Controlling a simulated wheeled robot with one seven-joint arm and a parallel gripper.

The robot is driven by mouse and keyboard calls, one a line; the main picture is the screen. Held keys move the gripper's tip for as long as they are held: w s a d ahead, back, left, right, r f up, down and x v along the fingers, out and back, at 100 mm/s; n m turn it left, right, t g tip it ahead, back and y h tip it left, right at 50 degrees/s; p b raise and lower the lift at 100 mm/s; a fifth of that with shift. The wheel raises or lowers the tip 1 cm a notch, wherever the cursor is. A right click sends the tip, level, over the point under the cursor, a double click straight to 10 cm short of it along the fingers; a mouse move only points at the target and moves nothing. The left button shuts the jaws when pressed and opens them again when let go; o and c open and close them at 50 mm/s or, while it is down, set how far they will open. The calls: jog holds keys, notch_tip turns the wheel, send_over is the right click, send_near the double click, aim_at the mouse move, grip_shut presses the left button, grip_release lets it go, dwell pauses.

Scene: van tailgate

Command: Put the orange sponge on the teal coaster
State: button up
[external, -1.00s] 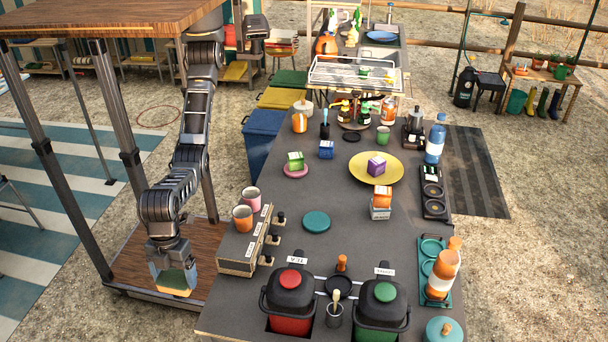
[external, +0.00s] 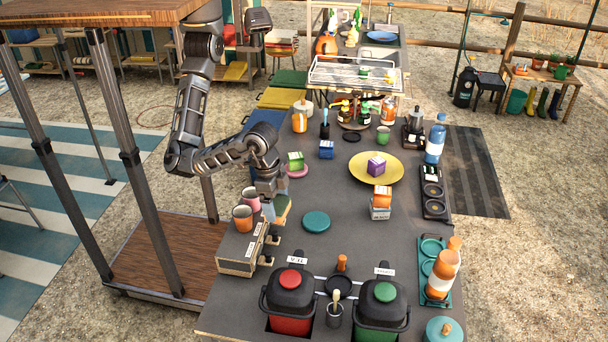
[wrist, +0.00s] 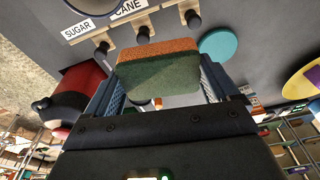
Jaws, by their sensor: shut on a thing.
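The orange sponge (wrist: 158,66) has a green scouring side and is clamped between the two fingers of my gripper (wrist: 157,90) in the wrist view. In the external view my gripper (external: 272,207) holds the sponge (external: 282,209) tilted above the counter, close to the right side of the dispenser box with the cups. The teal coaster (external: 316,221) is a flat round disc lying bare on the counter, a little right of the sponge. It also shows in the wrist view (wrist: 218,44), to the right of the sponge and apart from it.
The dispenser box (external: 238,252) carries an orange and a pink cup (external: 250,199). Red and green lidded pots (external: 290,300) stand at the front. Counter around the coaster is clear.

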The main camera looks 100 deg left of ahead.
jog(key=a+f+n, duration=0.1)
jog(key=a+n, duration=0.1)
jog(key=a, duration=0.2)
jog(key=b, duration=0.3)
send_over(317, 220)
jog(key=f, duration=0.6)
jog(key=shift+s+d+f, duration=0.1)
jog(key=shift+s+f, duration=0.2)
jog(key=shift+f, duration=0.1)
jog(key=shift+f+b, duration=0.35)
jog(key=shift+f, duration=1.65)
jog(key=o, duration=0.8)
jog(key=shift+f, duration=0.15)
jog(key=r+p, duration=0.1)
jog(key=r, duration=0.3)
jog(key=s+r+p, duration=0.1)
jog(key=r+p, duration=0.1)
jog(key=r, duration=0.2)
jog(key=r+p, duration=0.1)
jog(key=r, duration=0.3)
jog(key=shift+s+r, duration=0.1)
jog(key=shift+s, duration=0.25)
